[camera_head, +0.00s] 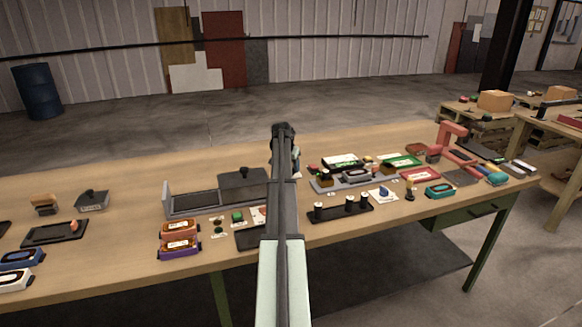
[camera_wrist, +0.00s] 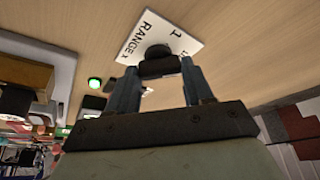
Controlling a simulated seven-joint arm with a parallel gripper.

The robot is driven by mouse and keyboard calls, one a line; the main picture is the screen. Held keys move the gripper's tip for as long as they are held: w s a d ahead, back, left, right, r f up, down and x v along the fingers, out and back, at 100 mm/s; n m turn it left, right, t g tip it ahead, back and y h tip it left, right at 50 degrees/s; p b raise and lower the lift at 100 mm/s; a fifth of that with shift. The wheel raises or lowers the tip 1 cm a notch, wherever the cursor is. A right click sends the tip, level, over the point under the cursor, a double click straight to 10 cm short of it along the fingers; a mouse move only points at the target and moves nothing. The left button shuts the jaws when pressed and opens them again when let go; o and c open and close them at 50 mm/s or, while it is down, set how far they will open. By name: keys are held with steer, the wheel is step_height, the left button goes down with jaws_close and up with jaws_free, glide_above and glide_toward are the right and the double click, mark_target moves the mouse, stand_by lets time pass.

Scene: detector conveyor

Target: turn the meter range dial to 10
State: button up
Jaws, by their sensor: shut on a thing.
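The range dial (camera_wrist: 157,62) is a dark round knob on a white plate (camera_wrist: 190,42) printed "RANGE x" and "1" in the wrist view. Another mark at the plate's right is partly covered by a finger, and I cannot read it. My gripper (camera_wrist: 160,80) has its two blue-grey fingers on either side of the knob and is shut on it. I cannot tell which mark the dial points at.
A green button (camera_wrist: 95,83) and dark boxes lie left of the plate in the wrist view. In the head view, orange and purple meters (camera_head: 180,238), a grey tray (camera_head: 168,213) and a black rack with white pegs (camera_head: 340,210) stand near my arm. Bare wood (camera_head: 215,160) lies behind.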

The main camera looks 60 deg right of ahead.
steer(key=shift+w+m+g, duration=0.1)
steer(key=shift+m+g, duration=0.5)
steer(key=shift+m, duration=0.8)
steer(key=o, duration=1)
steer(key=shift+o, duration=0.2)
steer(key=v, duration=1.3)
steer(key=shift+r, duration=0.45)
steer(key=shift+w, duration=0.1)
